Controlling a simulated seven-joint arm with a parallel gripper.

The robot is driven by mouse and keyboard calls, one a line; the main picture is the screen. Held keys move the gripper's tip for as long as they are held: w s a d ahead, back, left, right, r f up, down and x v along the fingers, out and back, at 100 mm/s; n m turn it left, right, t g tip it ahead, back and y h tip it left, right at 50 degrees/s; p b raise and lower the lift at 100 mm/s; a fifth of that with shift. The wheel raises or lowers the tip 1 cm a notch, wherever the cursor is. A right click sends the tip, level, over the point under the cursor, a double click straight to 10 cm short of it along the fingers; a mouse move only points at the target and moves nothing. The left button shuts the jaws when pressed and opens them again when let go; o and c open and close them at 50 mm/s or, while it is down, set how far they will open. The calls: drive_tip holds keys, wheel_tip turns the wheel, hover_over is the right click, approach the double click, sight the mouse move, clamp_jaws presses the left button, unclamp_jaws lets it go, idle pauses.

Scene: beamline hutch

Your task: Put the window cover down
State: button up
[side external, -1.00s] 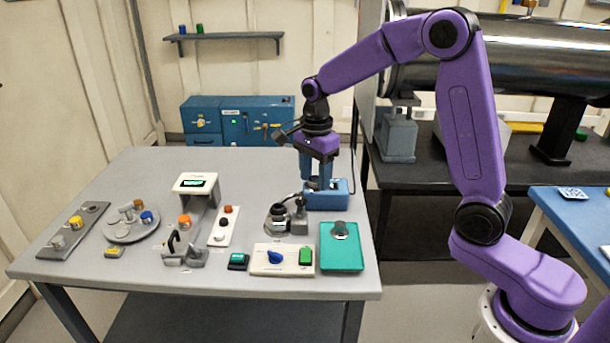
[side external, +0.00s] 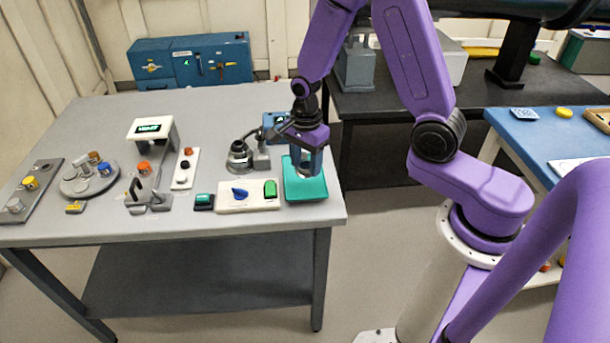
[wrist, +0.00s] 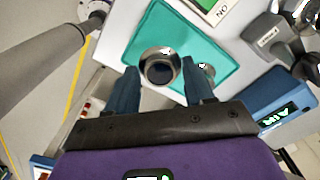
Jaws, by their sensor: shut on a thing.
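My gripper (side external: 306,168) is over the teal tray (side external: 303,191) at the right front of the grey table. In the wrist view my gripper (wrist: 162,78) is shut on the window cover (wrist: 160,66), a round metal piece with a dark centre. The teal tray (wrist: 215,55) lies beneath it. A second small metal piece (wrist: 207,72) is on the tray beside the right finger and partly hidden by it. I cannot tell whether the held cover touches the tray. The fingers hide most of it in the side view.
A blue device (side external: 273,122) stands behind the tray, and a grey metal fitting (side external: 240,158) is behind and left. A white panel (side external: 235,203) with a blue knob and green switch sits close left of the tray. The table's right edge is near.

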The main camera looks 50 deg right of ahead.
sight(306, 187)
drive_tip(key=shift+f, duration=2.5)
drive_tip(key=shift+f, duration=0.15)
drive_tip(key=o, duration=1)
drive_tip(key=shift+o, duration=0.2)
